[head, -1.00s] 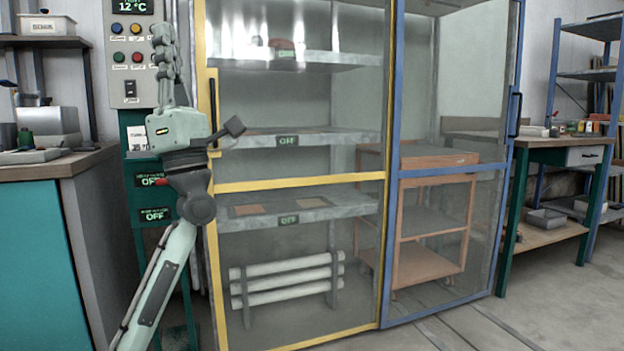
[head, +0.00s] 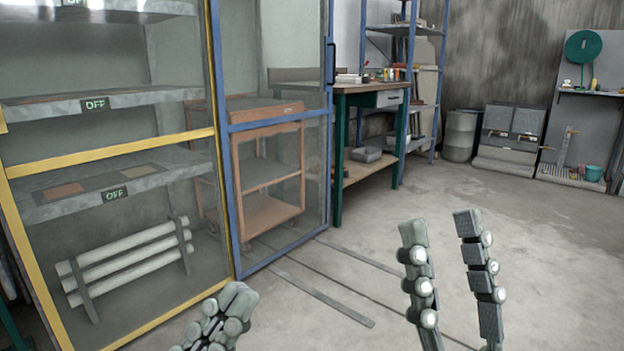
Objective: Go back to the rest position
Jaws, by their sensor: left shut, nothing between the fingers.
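My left gripper (head: 232,303) is at the bottom edge, left of centre, in the head view. Its fingers are closed together with nothing between them, in front of the lower edge of the booth. My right gripper (head: 440,226) is at the bottom right of centre. Its two jointed grey fingers stand upright and apart, with bare floor showing between them. Both grippers are empty and apart from the furniture. Only their fingers show; the arms behind them are out of frame.
A booth with a yellow-framed door (head: 120,152) and a blue-framed door (head: 262,126) stands at left. Through its panels show shelves, white rolls (head: 125,258) and an orange cart (head: 268,212). A workbench (head: 360,88) stands behind. Concrete floor (head: 540,250) is clear at right.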

